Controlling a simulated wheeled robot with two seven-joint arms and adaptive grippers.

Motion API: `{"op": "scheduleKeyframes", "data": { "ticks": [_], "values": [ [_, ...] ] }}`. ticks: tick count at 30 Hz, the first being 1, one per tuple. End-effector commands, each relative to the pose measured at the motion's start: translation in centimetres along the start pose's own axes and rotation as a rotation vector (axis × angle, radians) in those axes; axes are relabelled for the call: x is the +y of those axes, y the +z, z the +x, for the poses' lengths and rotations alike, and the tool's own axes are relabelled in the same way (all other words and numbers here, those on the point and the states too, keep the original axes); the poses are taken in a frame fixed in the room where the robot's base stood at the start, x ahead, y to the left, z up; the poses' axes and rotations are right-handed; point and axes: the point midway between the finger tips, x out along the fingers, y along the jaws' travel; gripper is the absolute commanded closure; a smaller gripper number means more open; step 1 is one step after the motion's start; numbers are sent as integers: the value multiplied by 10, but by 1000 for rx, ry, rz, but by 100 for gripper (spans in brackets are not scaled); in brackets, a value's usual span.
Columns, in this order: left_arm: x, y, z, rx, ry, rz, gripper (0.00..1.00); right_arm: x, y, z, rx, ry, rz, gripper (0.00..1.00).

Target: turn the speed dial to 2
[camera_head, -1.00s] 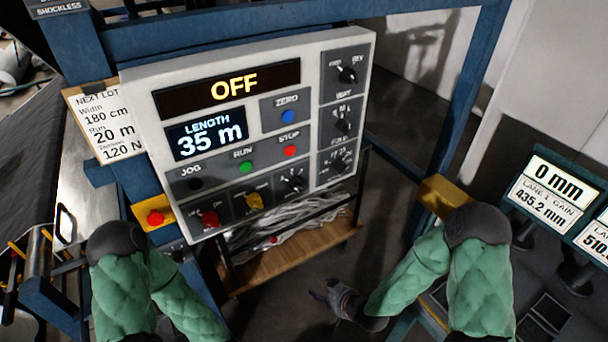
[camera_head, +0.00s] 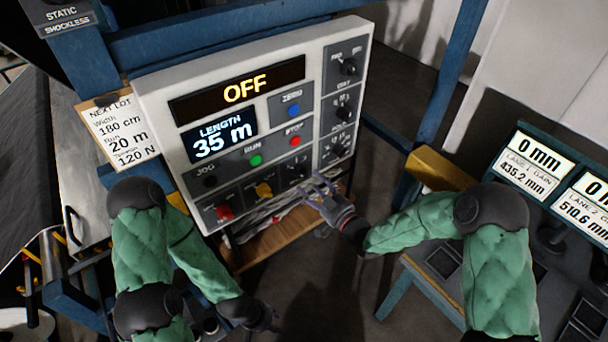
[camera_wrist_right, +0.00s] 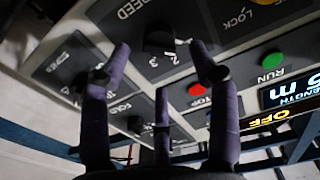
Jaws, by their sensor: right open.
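The speed dial (camera_head: 296,170) is a black knob at the right end of the bottom row on the white control panel (camera_head: 150,105). In the right wrist view the speed dial (camera_wrist_right: 160,40) lies ahead, between the spread fingers, with its SPEED label and the figures 2 and 3 visible. Its exact setting is too small to tell. My right gripper (camera_head: 318,188) is open and empty, just below and right of the dial, seemingly apart from it. My left gripper (camera_head: 268,318) hangs low at the bottom, away from the panel; its fingers are too dark to read.
A yellow LOCK knob (camera_head: 264,190) and a red knob (camera_head: 224,212) sit left of the dial. Red STOP (camera_head: 295,141) and green RUN (camera_head: 256,160) buttons are just above. More black dials (camera_head: 343,112) line the right column. The display (camera_head: 240,90) reads OFF.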

Motion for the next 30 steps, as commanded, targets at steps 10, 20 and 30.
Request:
{"op": "scheduleKeyframes", "data": {
  "ticks": [10,20,30],
  "values": [
    [2,0,-5,0,0,0,60,0,1,45,-3,0,1,39],
    [2,0,-5,1,0,0,60,0,0,50,-2,2,1,39],
    [2,0,-5,1,0,0,60,0,1,50,-2,1,1,95]
  ]
}}
